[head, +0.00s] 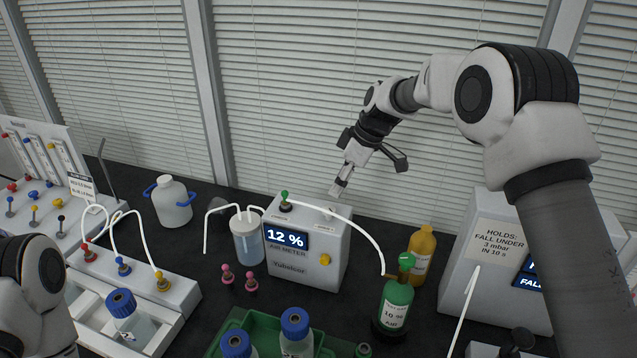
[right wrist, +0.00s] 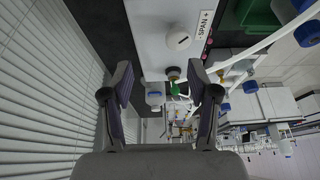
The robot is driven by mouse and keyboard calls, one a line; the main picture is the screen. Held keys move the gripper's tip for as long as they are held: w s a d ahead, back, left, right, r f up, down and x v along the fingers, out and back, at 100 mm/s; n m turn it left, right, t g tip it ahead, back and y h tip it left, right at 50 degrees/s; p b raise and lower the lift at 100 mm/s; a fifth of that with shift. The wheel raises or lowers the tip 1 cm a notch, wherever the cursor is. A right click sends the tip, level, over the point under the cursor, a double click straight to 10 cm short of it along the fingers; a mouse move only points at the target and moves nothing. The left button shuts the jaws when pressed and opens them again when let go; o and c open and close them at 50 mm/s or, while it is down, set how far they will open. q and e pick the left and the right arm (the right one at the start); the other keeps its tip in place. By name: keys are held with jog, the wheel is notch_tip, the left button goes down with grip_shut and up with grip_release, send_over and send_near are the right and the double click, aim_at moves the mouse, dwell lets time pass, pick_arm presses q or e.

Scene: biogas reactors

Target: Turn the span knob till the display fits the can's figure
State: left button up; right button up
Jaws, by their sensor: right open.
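The air meter (head: 300,262) is a pale box whose blue display (head: 286,238) reads 12 %. The green can (head: 396,302) beside it is labelled 10 % AIR. In the right wrist view, the span knob (right wrist: 178,40) is a round white knob with a short dark mark, beside a SPAN label (right wrist: 206,25) with a plus sign. My right gripper (head: 340,186) is above the meter's top, pointing down. In the right wrist view (right wrist: 162,85) its fingers are apart and empty, with the knob beyond the tips. My left gripper is out of view.
A green fitting (head: 284,196) on the meter's top carries a white hose (head: 350,218) running to the can. A yellow bottle (head: 421,250) stands behind the can, and a beaker (head: 247,240) left of the meter. A green tray (head: 262,322) with blue-capped bottles lies in front.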

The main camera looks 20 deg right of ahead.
aim_at(330, 207)
jog(key=shift+a+f, duration=0.2)
jog(key=shift+t, duration=0.3)
jog(key=s, duration=0.1)
jog(key=s+a+f+p, duration=0.1)
jog(key=s+f+p, duration=0.1)
jog(key=shift+s+a, duration=0.25)
jog(key=shift+s, duration=0.1)
jog(key=w+f, duration=0.2)
jog(key=f, duration=0.1)
jog(key=shift+w+a+f+p, duration=0.25)
jog(key=shift+w+f+p, duration=0.05)
jog(key=shift+w+p, duration=0.1)
jog(key=shift+w+f, duration=0.1)
jog(key=shift+w, duration=0.1)
jog(key=shift+s+r, duration=0.45)
jog(key=shift+s, duration=0.1)
jog(key=c, duration=0.8)
jog(key=shift+s, duration=0.15)
grip_shut()
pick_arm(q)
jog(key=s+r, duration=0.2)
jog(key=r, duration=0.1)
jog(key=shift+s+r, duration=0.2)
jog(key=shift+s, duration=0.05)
